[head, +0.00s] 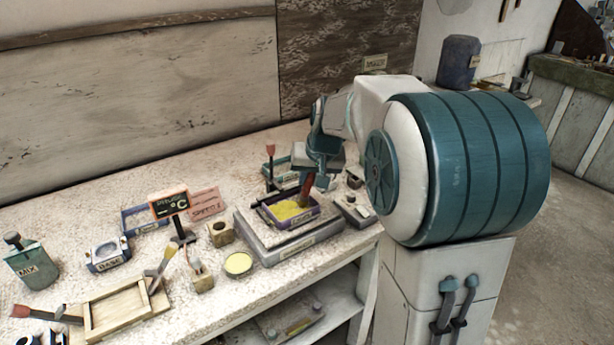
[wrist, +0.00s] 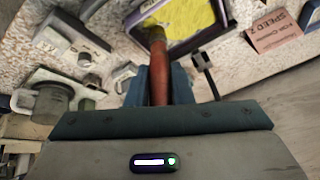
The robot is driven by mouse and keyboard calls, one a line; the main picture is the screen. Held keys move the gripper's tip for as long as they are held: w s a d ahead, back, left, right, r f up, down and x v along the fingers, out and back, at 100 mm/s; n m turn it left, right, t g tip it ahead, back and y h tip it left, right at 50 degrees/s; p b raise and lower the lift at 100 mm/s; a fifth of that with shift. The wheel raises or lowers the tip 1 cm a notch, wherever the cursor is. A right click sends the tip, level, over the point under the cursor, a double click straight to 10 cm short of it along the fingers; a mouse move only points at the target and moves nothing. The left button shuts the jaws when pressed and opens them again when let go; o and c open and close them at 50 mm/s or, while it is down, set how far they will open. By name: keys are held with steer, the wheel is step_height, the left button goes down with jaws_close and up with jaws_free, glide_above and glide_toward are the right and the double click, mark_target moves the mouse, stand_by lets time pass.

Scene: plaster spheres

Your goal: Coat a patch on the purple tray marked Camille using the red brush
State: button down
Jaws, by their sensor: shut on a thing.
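The purple tray (head: 263,213) lies on a grey weighing block in mid-bench, with a yellow layer (head: 290,210) over its floor. Its rim and yellow layer also show at the top of the wrist view (wrist: 190,28). No name on it is readable. My gripper (head: 308,172) is above the tray's far right part, shut on the red brush (wrist: 158,80). The brush points down, and its dark bristle end overlaps the yellow near a tray corner in the wrist view. I cannot tell whether it touches. The gripper partly hides the brush in the head view.
A wooden frame (head: 120,308) lies front left. A grey box (head: 355,208) sits close on the right.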

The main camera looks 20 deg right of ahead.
steer(key=shift+s, duration=0.2)
steer(key=shift+w, duration=0.2)
steer(key=shift+w+a+r+p, duration=0.1)
steer(key=shift+w+a+p, duration=0.2)
steer(key=shift+w, duration=0.4)
steer(key=shift+w+a+f+p, duration=0.15)
steer(key=shift+w+p, duration=0.15)
steer(key=shift+w, duration=0.4)
steer(key=shift+w+a+r+p, duration=0.15)
steer(key=shift+w+a+p, duration=0.15)
steer(key=shift+w, duration=0.4)
steer(key=shift+s, duration=0.1)
steer(key=shift+s+d+b, duration=0.15)
steer(key=shift+s+b, duration=0.25)
steer(key=shift+s, duration=0.05)
steer(key=shift+s+d+b, duration=0.3)
steer(key=shift+s+b, duration=0.05)
steer(key=shift+s, duration=0.5)
steer(key=shift+s+d+b, duration=0.3)
steer(key=shift+s+b, duration=0.05)
steer(key=shift+s, duration=0.5)
steer(key=shift+w+a+p, duration=0.25)
steer(key=shift+w+p, duration=0.1)
steer(key=shift+w, duration=0.4)
steer(key=shift+w+a+p, duration=0.2)
steer(key=shift+w+p, duration=0.1)
steer(key=shift+w, duration=0.45)
steer(key=shift+w+a+p, duration=0.25)
steer(key=shift+w+p, duration=0.1)
steer(key=shift+w, duration=0.4)
